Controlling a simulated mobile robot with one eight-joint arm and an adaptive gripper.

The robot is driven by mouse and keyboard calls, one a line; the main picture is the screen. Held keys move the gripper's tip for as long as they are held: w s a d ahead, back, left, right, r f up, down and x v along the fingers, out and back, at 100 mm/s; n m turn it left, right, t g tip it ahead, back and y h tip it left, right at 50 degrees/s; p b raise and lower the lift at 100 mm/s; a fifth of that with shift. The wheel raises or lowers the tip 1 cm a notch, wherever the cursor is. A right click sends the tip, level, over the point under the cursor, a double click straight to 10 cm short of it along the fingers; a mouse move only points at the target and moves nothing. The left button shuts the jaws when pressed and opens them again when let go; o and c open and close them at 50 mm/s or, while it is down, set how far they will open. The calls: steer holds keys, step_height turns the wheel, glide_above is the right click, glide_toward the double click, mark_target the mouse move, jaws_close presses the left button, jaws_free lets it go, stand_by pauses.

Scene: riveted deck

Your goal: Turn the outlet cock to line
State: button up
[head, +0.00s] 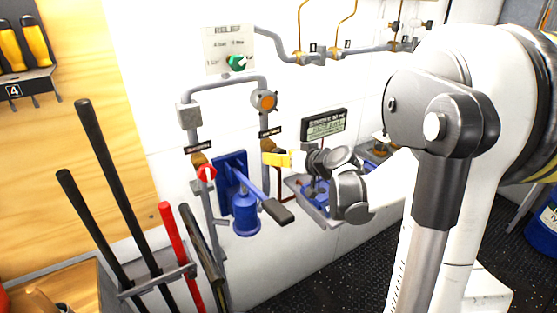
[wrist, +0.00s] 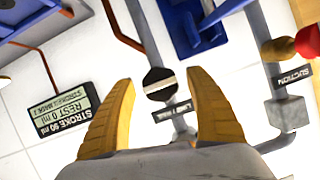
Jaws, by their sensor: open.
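The outlet cock shows in the wrist view as a dark round knob (wrist: 160,84) with a pale stripe, on a grey pipe above a small label (wrist: 173,112) beginning "LINE". The stripe lies nearly level in that picture, across the pipe. My gripper (wrist: 161,77) is open, with one yellow finger on each side of the knob in the picture. I cannot tell whether the fingertips touch it. A brass part (head: 267,145) shows just above the fingers.
A red suction handle (head: 206,173) and a blue pump (head: 246,212) with a lever (head: 277,211) are to the left. A display (head: 324,125) and a tray (head: 318,208) are to the right. Long-handled tools (head: 112,185) stand at far left.

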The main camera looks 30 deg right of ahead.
steer(key=shift+w+f, duration=0.15)
steer(key=shift+w, duration=0.2)
steer(key=c, duration=1.2)
